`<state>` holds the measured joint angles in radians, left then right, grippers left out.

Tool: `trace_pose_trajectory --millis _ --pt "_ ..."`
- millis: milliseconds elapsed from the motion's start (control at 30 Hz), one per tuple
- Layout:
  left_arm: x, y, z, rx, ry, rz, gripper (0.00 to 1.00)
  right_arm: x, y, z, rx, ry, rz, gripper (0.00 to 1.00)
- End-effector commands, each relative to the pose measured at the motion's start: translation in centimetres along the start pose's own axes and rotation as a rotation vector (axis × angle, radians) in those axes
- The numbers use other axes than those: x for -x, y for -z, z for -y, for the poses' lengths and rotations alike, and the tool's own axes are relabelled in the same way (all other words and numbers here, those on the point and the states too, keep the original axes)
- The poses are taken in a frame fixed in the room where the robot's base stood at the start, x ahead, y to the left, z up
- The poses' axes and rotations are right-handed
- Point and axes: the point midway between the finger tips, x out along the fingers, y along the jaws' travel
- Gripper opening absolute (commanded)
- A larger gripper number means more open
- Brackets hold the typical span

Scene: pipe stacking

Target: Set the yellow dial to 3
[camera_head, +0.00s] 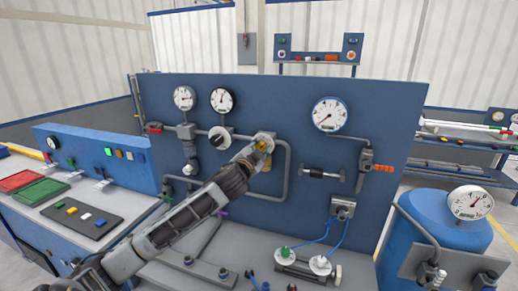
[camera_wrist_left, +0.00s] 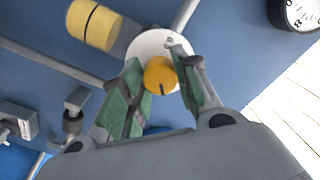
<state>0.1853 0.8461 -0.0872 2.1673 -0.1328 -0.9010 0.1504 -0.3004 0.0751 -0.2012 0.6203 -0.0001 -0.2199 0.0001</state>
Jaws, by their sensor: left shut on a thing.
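The yellow dial (camera_head: 264,144) is on the blue panel, right of a black knob on a white disc. In the left wrist view the yellow dial (camera_wrist_left: 160,75) is a round knob with a short dark mark toward the bottom of the picture. A white round plate (camera_wrist_left: 148,43) lies behind it; its numbers cannot be read. My left gripper (camera_wrist_left: 160,78) has its green-padded fingers on either side of the dial, shut on it. In the head view the left gripper (camera_head: 258,151) partly hides the dial. My right gripper is not in view.
The black knob (camera_head: 220,138), grey pipes (camera_head: 287,172) and gauges (camera_head: 221,101) are close around the dial. A yellow cylinder (camera_wrist_left: 95,24) stands out beside it in the wrist view. A blue tank (camera_head: 446,219) stands at the right.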

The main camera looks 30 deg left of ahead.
Motion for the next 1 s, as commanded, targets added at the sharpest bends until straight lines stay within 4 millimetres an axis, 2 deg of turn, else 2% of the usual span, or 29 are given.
trace_pose_trajectory --millis 300,333,500,1000 --pt "0.01 -0.05 -0.14 -0.001 -0.002 0.0 0.07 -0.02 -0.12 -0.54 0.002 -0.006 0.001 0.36" --pt "0.01 -0.06 -0.15 -0.001 -0.002 0.0 0.32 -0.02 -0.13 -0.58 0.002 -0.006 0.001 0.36" --pt "0.01 -0.04 -0.1 -0.001 -0.001 0.0 0.53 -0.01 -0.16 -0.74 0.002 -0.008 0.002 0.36" --pt "0.31 -0.04 -0.07 0.0 -0.001 0.0 0.53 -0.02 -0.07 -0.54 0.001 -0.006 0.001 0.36"
